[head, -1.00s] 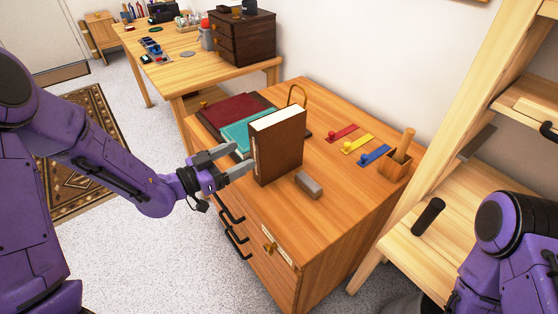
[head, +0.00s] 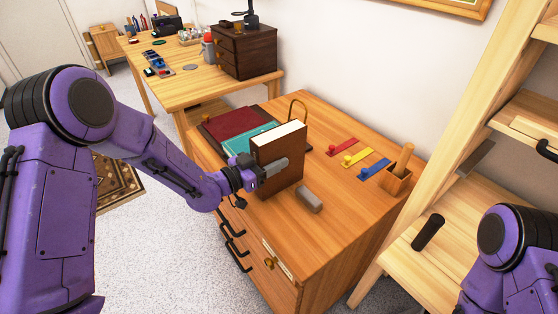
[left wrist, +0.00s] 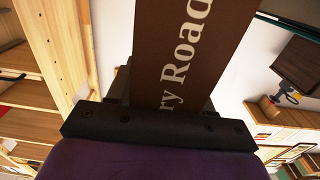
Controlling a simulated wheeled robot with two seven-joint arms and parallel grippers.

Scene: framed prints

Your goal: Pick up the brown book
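The brown book (head: 290,155) stands upright on the wooden cabinet top, pale page edges upward. Its spine faces my left gripper (head: 268,172). One finger lies along the near cover; the other is hidden behind the book in the head view. In the left wrist view the brown book (left wrist: 180,50) shows pale lettering reading "ry Road". It fills the space between the fingers, which appear to touch it on both sides. The gripper looks shut on it, with the book apparently still on the cabinet. My right arm shows at the lower right; its gripper is out of view.
A teal book (head: 245,138) and a maroon book (head: 228,122) lie flat behind. Coloured pieces, including a yellow one (head: 366,160), and a wooden holder (head: 396,180) are to the right. A pale shelf (head: 440,240) stands at right.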

